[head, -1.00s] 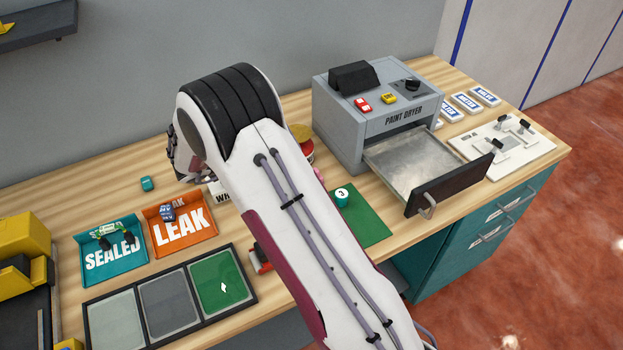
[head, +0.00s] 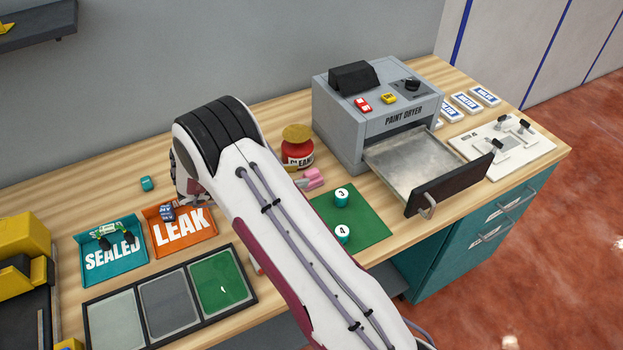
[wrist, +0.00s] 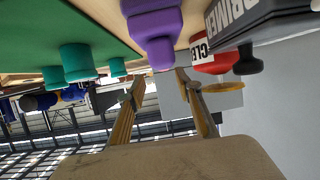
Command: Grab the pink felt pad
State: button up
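A small pink item (head: 313,177), probably the pink felt pad, lies on the wooden bench between the red jar and the green mat in the head view. Its exact shape is too small to make out, and I cannot pick it out for sure in the wrist view. My gripper (wrist: 160,80) shows two fingers spread apart in the wrist view, with nothing seen between them. A purple stepped object (wrist: 154,32) is just beyond the fingertips there. In the head view my arm hides most of the gripper, which is near the orange LEAK tray.
The red jar (head: 297,153) stands behind the pink item. The green mat (head: 367,222) holds teal pots (head: 341,197). The paint dryer (head: 350,120) has its drawer (head: 405,165) open at right. The LEAK tray (head: 190,236) and SEALED tray (head: 125,262) are at left.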

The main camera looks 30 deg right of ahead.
aim_at(311, 172)
jog(key=shift+x, duration=1)
jog(key=shift+w+x, duration=0.2)
jog(key=shift+x, duration=1.1)
jog(key=shift+w+x, duration=0.2)
jog(key=shift+x, duration=1.1)
jog(key=shift+r, duration=0.1)
jog(key=c, duration=0.8)
